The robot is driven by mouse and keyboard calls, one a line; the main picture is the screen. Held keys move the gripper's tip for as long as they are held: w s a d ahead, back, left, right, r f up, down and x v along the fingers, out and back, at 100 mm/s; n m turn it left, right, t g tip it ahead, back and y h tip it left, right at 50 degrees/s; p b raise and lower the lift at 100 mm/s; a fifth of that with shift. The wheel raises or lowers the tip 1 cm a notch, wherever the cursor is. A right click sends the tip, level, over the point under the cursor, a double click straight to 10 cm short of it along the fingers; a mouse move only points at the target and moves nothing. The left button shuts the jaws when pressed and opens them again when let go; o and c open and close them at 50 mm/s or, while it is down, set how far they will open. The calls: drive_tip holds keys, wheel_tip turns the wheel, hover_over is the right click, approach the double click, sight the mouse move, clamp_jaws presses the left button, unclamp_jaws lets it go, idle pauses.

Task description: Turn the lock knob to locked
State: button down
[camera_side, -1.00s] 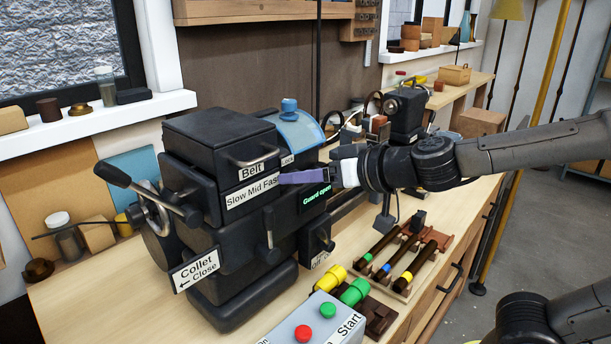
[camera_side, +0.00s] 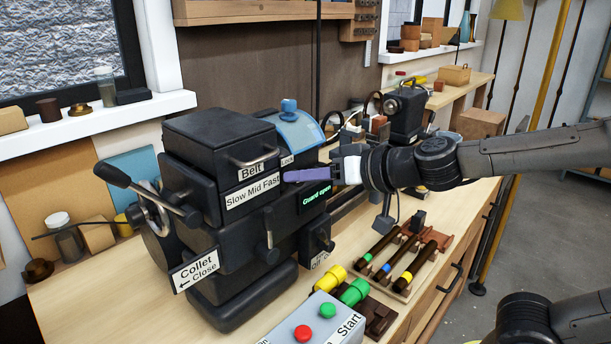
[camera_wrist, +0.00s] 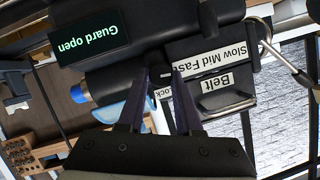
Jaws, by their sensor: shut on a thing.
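The black lathe-like machine (camera_side: 232,257) stands on the bench in the side view. Its white "Lock" label (camera_side: 287,160) sits right of the "Belt" label, partly covered, and shows upside down between my fingers in the wrist view (camera_wrist: 163,92). My gripper (camera_side: 286,177) reaches in from the right, its purple fingers at the machine's front just below that label. In the wrist view my gripper (camera_wrist: 163,71) has its fingertips closed around the small dark lock knob (camera_wrist: 160,66). The knob is mostly hidden by the fingers, so its turned position cannot be read.
A green-lit display (camera_side: 314,197) reads "Guard open", close below my fingers. The blue guard (camera_side: 301,132) is above them. A collet lever (camera_side: 147,191) sticks out at left. A button box (camera_side: 318,322) and a tray of rods (camera_side: 403,262) lie in front.

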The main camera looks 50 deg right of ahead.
drive_tip(key=m+t+y, duration=0.1)
drive_tip(key=m, duration=0.3)
drive_tip(key=m+t+y, duration=0.1)
drive_tip(key=m+y, duration=0.1)
drive_tip(key=m, duration=0.2)
drive_tip(key=f+m+t+y, duration=0.1)
drive_tip(key=m+t+y, duration=0.1)
drive_tip(key=m, duration=0.3)
drive_tip(key=shift+d, duration=0.25)
drive_tip(key=shift+m, duration=0.3)
idle(0.3)
drive_tip(key=c, duration=0.6)
unclamp_jaws()
drive_tip(key=shift+s, duration=0.1)
